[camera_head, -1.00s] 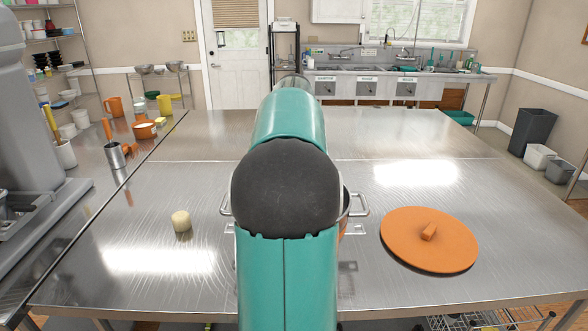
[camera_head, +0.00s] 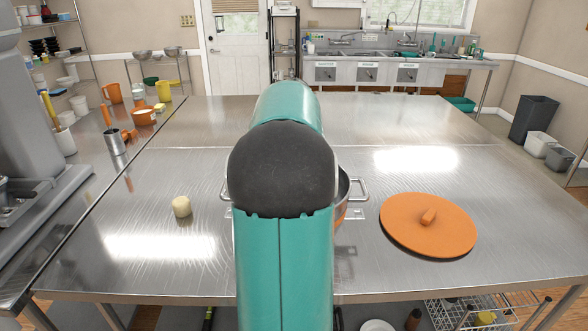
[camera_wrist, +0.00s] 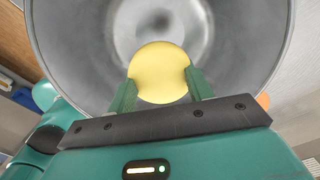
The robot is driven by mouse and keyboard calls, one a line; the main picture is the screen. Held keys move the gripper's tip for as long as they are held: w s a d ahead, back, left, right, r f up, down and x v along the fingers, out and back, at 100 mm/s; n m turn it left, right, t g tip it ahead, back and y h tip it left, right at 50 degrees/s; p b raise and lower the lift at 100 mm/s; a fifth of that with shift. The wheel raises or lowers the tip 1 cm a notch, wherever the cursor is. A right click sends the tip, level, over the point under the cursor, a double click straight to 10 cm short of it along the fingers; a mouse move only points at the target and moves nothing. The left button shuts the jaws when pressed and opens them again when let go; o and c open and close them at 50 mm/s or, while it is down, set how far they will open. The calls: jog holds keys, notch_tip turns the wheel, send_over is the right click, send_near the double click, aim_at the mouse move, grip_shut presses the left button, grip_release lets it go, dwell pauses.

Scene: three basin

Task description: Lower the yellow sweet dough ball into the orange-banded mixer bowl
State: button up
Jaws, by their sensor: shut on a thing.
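The yellow dough ball (camera_wrist: 158,72) is between the two green fingers of my gripper (camera_wrist: 160,86) in the wrist view. My gripper is shut on it. Behind the ball, the grey inside of the bowl (camera_wrist: 240,40) fills most of the wrist view, with the ball in front of its opening. I cannot tell how deep the ball is. In the head view, the bowl's right rim, handle and a strip of orange band (camera_head: 341,214) show beside my arm.
An orange lid (camera_head: 440,238) with a knob lies flat on the steel table, right of the bowl. A small cream-coloured piece (camera_head: 181,207) stands on the left. Orange containers and a metal cup (camera_head: 115,142) stand further left. The table's back is clear.

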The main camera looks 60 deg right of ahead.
jog(key=shift+f, duration=6.15)
jog(key=shift+f, duration=2.5)
jog(key=o, duration=1.1)
jog(key=shift+r, duration=0.15)
